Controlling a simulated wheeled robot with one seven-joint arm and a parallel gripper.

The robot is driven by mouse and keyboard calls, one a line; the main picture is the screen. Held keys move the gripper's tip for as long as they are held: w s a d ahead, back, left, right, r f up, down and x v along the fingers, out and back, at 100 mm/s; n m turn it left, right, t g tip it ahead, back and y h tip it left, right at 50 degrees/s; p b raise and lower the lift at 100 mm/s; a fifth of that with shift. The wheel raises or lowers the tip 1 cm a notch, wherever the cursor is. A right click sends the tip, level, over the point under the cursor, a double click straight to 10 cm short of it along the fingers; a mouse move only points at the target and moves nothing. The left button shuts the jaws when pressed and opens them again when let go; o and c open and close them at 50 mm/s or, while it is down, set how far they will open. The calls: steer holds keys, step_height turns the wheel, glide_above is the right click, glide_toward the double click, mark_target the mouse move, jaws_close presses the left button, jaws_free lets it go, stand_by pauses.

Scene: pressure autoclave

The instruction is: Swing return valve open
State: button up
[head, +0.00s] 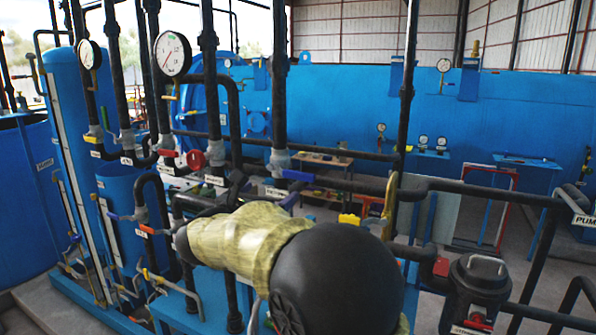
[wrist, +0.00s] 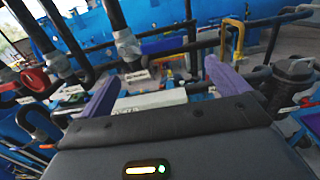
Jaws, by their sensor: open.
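The task's return valve cannot be picked out for certain, because the pipe labels are too small to read surely. One valve (head: 280,160) on an upright black pipe has a blue lever (head: 299,176) and a white label (head: 276,192) below it. A grey pipe fitting (wrist: 128,46) with a white label (wrist: 137,75) shows ahead of my gripper in the wrist view. My gripper (wrist: 166,88) is open, its two purple fingers spread wide with nothing held between them. In the head view my arm hides most of the gripper.
A red round valve (head: 196,159) and a pressure gauge (head: 172,54) stand left of that valve. A yellow lever (head: 390,205) rises on the right. A black cylindrical fitting (head: 478,285) is at lower right. Black pipes crowd the space around my arm; large blue tanks (head: 340,100) stand behind.

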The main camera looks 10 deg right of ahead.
mark_target(298, 173)
steer(key=p+x, duration=0.7)
steer(key=x, duration=0.8)
steer(key=shift+w+d+p, duration=0.25)
steer(key=shift+w+p, duration=0.05)
steer(key=shift+w, duration=0.05)
steer(key=shift+w+d+f, duration=0.1)
steer(key=shift+w+d, duration=0.15)
steer(key=shift+w, duration=0.05)
steer(key=c, duration=1.2)
